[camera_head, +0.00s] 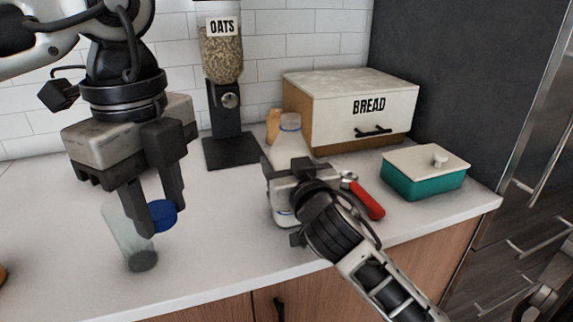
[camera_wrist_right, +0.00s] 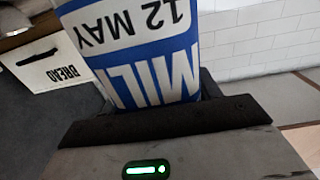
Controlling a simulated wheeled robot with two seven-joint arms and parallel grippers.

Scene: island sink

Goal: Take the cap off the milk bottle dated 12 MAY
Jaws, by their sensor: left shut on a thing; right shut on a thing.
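The milk bottle (camera_head: 289,150) stands on the counter, its neck and shoulder showing above my right gripper and a bit of its base below. My right gripper (camera_head: 282,186) is shut around its body. In the right wrist view the blue and white label of the bottle (camera_wrist_right: 135,50) reads 12 MAY and MILK, upside down. No blue cap shows on the bottle's neck. My left gripper (camera_head: 164,212) is shut on a blue cap (camera_head: 162,216), held above the counter, left of the bottle and apart from it.
A clear cylinder with a dark base (camera_head: 142,260) is below my left gripper. An oats dispenser (camera_head: 222,55), a bread box (camera_head: 330,105) and a teal lidded dish (camera_head: 420,183) stand behind and right. A red-handled tool (camera_head: 365,198) lies beside the right gripper. The left counter is mostly clear.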

